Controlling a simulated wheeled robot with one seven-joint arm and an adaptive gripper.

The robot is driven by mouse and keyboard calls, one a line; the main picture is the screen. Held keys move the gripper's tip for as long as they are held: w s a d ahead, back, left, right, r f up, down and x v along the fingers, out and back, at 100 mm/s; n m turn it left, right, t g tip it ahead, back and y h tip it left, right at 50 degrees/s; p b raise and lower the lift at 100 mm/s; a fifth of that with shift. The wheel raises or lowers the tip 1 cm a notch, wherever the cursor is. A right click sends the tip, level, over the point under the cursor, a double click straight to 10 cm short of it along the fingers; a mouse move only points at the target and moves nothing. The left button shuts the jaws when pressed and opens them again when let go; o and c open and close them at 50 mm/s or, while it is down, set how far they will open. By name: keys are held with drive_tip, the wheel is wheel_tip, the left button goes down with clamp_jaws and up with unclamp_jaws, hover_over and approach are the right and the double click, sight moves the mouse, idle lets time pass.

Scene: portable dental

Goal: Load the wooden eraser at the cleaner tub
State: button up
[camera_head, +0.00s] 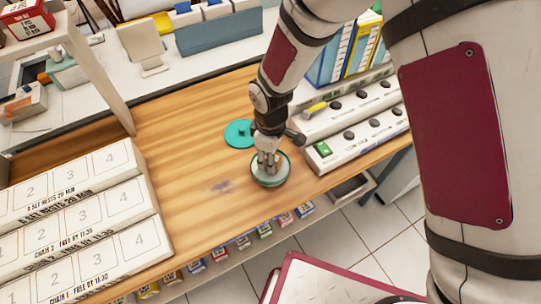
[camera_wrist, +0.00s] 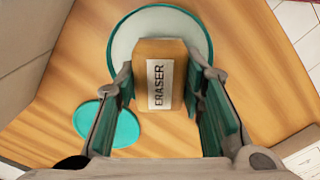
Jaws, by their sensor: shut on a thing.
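The wooden eraser (camera_wrist: 158,85) is a tan block with a white "ERASER" label, seen upright between my fingers in the wrist view. My gripper (camera_wrist: 163,90) is shut on it. In the head view my gripper (camera_head: 268,160) points down over the cleaner tub (camera_head: 286,175), a round tub with a teal rim and pale inside. The tub also shows behind the eraser in the wrist view (camera_wrist: 125,45). The eraser's far end overlaps the tub opening; I cannot tell how far above or inside it is. My fingers hide the eraser in the head view.
A teal round lid (camera_head: 238,133) lies on the wooden table beside the tub. A white stepped rack with dark knobs and a green block (camera_head: 322,149) stands to the right. Numbered white steps (camera_head: 85,235) fill the left. The wood between is clear; the table's front edge is near.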

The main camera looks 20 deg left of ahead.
drive_tip(key=shift+f+b, duration=0.3)
drive_tip(key=shift+f, duration=0.25)
idle(1.5)
drive_tip(key=shift+r+p, duration=1.2)
drive_tip(key=shift+r, duration=2.35)
